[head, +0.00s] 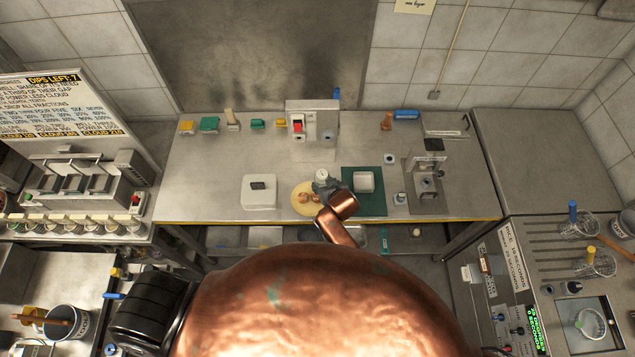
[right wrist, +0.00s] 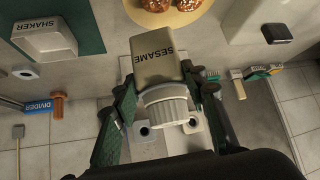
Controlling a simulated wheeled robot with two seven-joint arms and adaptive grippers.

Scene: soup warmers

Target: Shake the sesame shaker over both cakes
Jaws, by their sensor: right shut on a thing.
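The sesame shaker (right wrist: 157,60), a grey box with a white ribbed cap and the word SESAME, is gripped between the fingers of my right gripper (right wrist: 160,92) in the right wrist view. In the head view the shaker (head: 321,175) and my right gripper (head: 324,186) are small, at the far edge of the yellow round board (head: 300,208). Two brown seeded cakes (head: 306,198) lie on that board, next to the gripper; they also show at the top of the right wrist view (right wrist: 187,4). My left gripper is not in view.
A white scale (head: 259,193) stands left of the board. A green mat (head: 378,205) with a white tray (head: 364,182) lies to the right. A grey machine (head: 313,118) stands behind. Bare steel counter lies between them.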

